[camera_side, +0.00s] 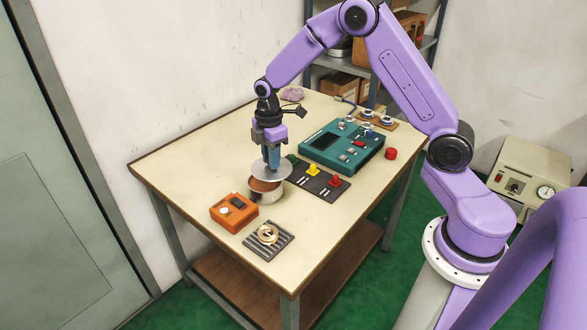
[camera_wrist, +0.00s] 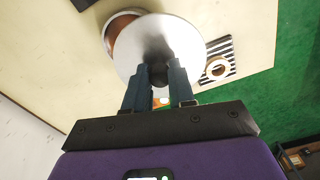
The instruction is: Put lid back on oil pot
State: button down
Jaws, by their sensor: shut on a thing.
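The lid (camera_side: 266,172) is a pale grey disc with a dark knob, and it also shows in the wrist view (camera_wrist: 135,45). My gripper (camera_side: 272,165) is shut on the lid's knob, and its blue fingers reach down to the disc in the wrist view (camera_wrist: 158,75). The oil pot (camera_side: 265,195) is a pale round pot with a reddish-brown inside, standing on the table. The lid is over part of the pot's mouth and offset from it, so brown still shows at one side in the wrist view (camera_wrist: 117,24). The lid looks slightly above the rim.
An orange box (camera_side: 234,213) stands in front of the pot. A striped mat (camera_side: 255,249) holds a brass ring (camera_side: 267,235). A dark panel with yellow and red knobs (camera_side: 333,185) and a teal device (camera_side: 319,159) stand to the right. The table's left part (camera_side: 185,162) is clear.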

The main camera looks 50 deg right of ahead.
aim_at(264, 169)
jog(key=w, duration=0.1)
jog(key=w+d, duration=0.1)
jog(key=w, duration=0.2)
jog(key=shift+w+d+f, duration=0.2)
jog(key=shift+w+f, duration=0.1)
jog(key=shift+w, duration=0.05)
jog(key=shift+f, duration=1.9)
jog(key=shift+f, duration=1.7)
dwell(0.7)
jog(key=c, duration=0.9)
grip_release()
jog(key=shift+o, duration=0.2)
jog(key=shift+r, duration=3.75)
